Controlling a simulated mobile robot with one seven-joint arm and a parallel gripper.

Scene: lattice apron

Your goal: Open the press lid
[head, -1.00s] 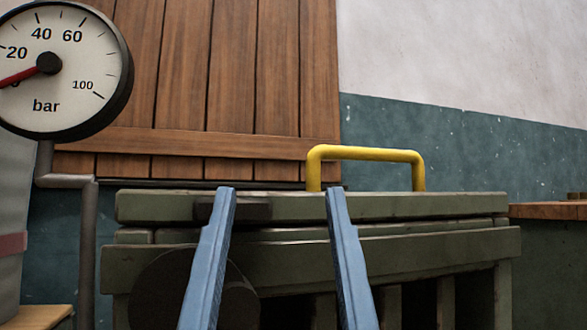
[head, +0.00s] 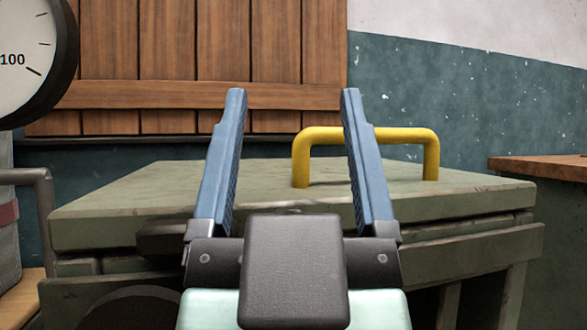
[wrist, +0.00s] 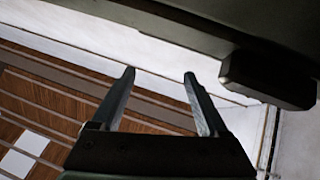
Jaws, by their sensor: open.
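The press (head: 490,246) is a grey-green body with its flat lid (head: 235,187) lying shut on top. A yellow bar handle (head: 365,133) stands upright on the lid, right of the middle. My gripper (head: 293,93) is open and empty, its two blue fingers pointing up and forward. A dark block (head: 165,238) sits at the lid's front edge, partly behind the left finger. The wrist view shows my gripper (wrist: 160,74) below a dark edge with a block.
A pressure gauge (head: 25,62) stands at the left above a grey pipe (head: 42,205). A plank shutter (head: 160,95) is on the wall behind the press. A wooden-topped bench (head: 540,166) is at the right. The space above the lid looks free.

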